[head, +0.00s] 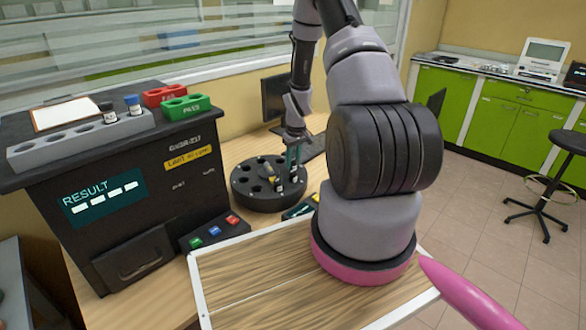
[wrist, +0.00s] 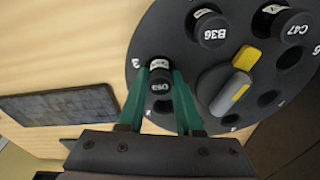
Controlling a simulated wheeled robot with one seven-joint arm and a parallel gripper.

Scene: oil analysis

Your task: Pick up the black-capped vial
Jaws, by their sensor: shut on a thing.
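In the wrist view, my gripper (wrist: 161,74) has its green fingers closed on either side of a black-capped vial (wrist: 160,86). The text on its cap is upside down and hard to read. The vial is at an outer slot of a round black carousel (wrist: 215,133); I cannot tell whether it is lifted. In the head view, my gripper (head: 292,172) is over the right part of the carousel (head: 246,204). Two more black-capped vials, B36 (wrist: 209,31) and C47 (wrist: 291,27), sit in other slots.
A yellow-and-grey knob (wrist: 232,84) rises mid-carousel. A monitor (head: 275,97) stands behind. A white-edged tray (head: 240,285) lies in front.

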